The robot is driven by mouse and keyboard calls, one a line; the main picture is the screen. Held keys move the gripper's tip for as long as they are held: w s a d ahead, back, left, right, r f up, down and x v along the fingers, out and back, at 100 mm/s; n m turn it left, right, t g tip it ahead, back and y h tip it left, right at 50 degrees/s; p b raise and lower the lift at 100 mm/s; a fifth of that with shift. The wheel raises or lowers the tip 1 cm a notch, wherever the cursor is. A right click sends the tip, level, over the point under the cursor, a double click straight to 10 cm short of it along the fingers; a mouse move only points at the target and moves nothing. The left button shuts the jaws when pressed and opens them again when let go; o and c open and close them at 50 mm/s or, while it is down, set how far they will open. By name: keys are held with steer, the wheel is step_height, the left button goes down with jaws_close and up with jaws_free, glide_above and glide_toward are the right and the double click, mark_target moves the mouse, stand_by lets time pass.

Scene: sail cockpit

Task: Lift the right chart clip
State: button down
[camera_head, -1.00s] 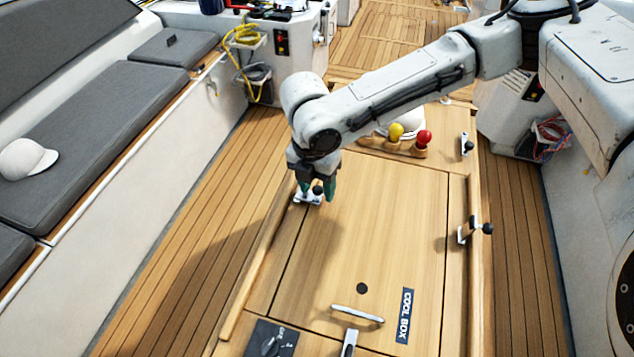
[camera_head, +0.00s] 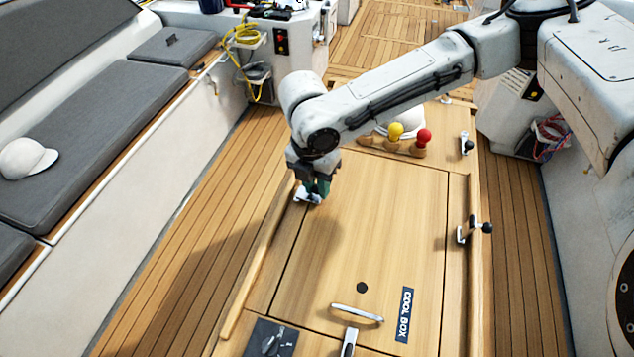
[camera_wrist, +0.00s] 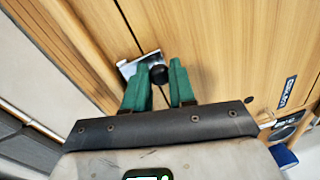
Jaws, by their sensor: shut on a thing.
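My gripper (camera_head: 317,189), with green fingers, points down at a metal chart clip (camera_head: 304,197) on the left edge of the wooden table top. In the wrist view the clip's pale plate (camera_wrist: 127,68) lies just beyond the fingers, and its black knob (camera_wrist: 159,74) sits between the two green fingertips (camera_wrist: 162,72). The gripper is shut on this knob. The fingers hide part of the clip in the head view. A similar clip with a black knob (camera_head: 470,230) stands on the right edge of the table, apart from my gripper.
Another small black-knobbed fitting (camera_head: 466,144) is at the far right. Yellow (camera_head: 395,131) and red (camera_head: 424,136) knobs stand at the table's far end. A white handle (camera_head: 357,313) and a COOL BOX label (camera_head: 404,315) are nearer. The middle of the table top is clear.

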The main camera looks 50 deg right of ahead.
mark_target(314, 186)
steer(key=shift+w+r, duration=0.1)
steer(key=shift+w+a+r+g+h+p, duration=0.2)
steer(key=shift+w+r+g+h+p, duration=0.15)
steer(key=shift+g+p, duration=0.45)
steer(key=g, duration=0.1)
steer(key=w+g+h, duration=0.1)
steer(key=w+g, duration=0.1)
steer(key=g, duration=0.1)
steer(key=shift+a+r+h+p, duration=0.3)
steer(key=shift+a+h, duration=0.05)
steer(key=shift+a, duration=0.05)
steer(key=w+g, duration=0.1)
steer(key=g+h, duration=0.1)
steer(key=g, duration=0.1)
steer(key=shift+w+a+r, duration=0.15)
steer(key=shift+w+a, duration=0.15)
steer(key=shift+w, duration=0.05)
steer(key=shift+w+a+g+h, duration=0.1)
steer(key=shift+w+g+h, duration=0.2)
steer(key=shift+g, duration=0.35)
steer(key=shift+w+a+g+h, duration=0.15)
steer(key=shift+g+h, duration=0.15)
steer(key=shift+g, duration=0.35)
steer(key=shift+f, duration=0.2)
steer(key=c, duration=0.9)
jaws_free()
steer(key=shift+c, duration=0.2)
